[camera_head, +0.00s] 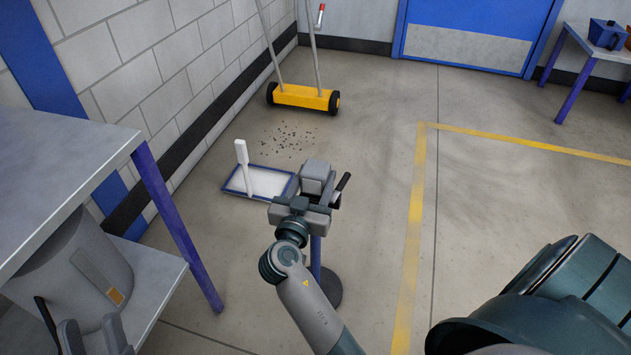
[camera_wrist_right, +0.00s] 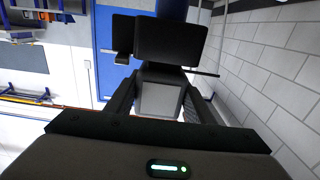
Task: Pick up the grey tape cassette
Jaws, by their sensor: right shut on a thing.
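My right gripper (camera_head: 301,205) is over a stand in the head view. In the right wrist view its fingers (camera_wrist_right: 160,95) are shut on a light grey block (camera_wrist_right: 161,101), which I take to be the grey tape cassette. The cassette's outline is hard to separate from the grey stand head (camera_head: 318,172) in the head view. In the wrist view dark blocks of the stand head (camera_wrist_right: 170,40) are close by; I cannot tell whether the cassette touches them. My left gripper (camera_head: 94,338) is at the lower left, fingers apart and empty.
The stand has a blue post (camera_head: 316,256), round dark base and black lever (camera_head: 343,182). A blue-rimmed tray (camera_head: 284,192) and dark bits (camera_head: 290,138) lie beyond it. A yellow wheeled sweeper (camera_head: 303,97) stands by the wall. A table (camera_head: 70,165) with a grey bin (camera_head: 75,280) is left.

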